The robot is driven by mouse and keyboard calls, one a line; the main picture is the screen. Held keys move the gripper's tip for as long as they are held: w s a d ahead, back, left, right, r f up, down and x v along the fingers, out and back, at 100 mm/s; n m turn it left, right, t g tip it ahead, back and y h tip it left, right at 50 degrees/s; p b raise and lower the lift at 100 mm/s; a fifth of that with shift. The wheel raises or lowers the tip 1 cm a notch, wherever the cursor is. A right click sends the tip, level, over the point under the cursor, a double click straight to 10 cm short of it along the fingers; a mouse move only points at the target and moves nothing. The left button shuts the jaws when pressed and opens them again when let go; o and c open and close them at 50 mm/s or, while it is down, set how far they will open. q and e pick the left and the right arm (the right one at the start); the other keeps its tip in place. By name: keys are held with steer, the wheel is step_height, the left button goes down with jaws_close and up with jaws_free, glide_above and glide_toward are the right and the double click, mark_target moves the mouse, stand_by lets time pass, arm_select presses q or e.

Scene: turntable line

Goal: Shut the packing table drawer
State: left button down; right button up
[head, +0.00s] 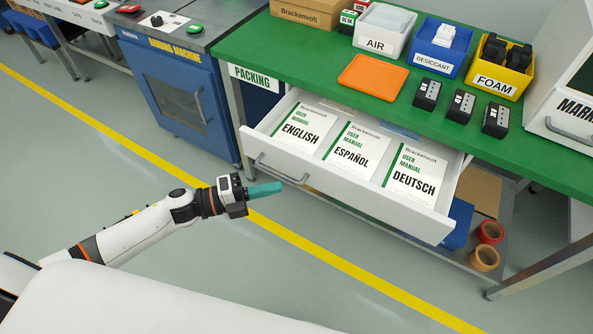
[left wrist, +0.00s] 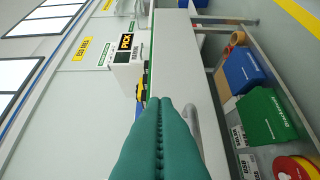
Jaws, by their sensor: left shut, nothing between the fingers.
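The white packing table drawer (head: 335,190) is pulled out below the green packing table top (head: 300,60) in the head view. Three user manuals lie in it, marked English (head: 302,127), Español (head: 350,150) and Deutsch (head: 414,178). The grey drawer handle (head: 282,172) is on the left part of its front. My left gripper (head: 280,186) is shut and empty, its teal fingers pointing right, close to the handle. In the left wrist view the shut fingers (left wrist: 160,110) point along the white drawer front (left wrist: 178,75), with the handle (left wrist: 193,125) beside them. I cannot tell whether they touch.
On the table top stand the AIR bin (head: 384,30), the DESICCANT bin (head: 438,50), the FOAM bin (head: 499,68), an orange mat (head: 373,76) and several black devices. Tape rolls (head: 485,258) sit on the lower shelf. The blue banding machine (head: 180,90) stands left. Floor before the drawer is clear.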

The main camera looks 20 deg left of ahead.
mark_target(314, 168)
arm_select(q)
steer(key=w+d, duration=0.4)
steer(key=w, duration=0.1)
steer(key=shift+w+d, duration=0.1)
steer(key=shift+d, duration=0.15)
steer(key=shift+w+d, duration=0.1)
steer(key=shift+w, duration=0.3)
steer(key=shift+w, duration=0.1)
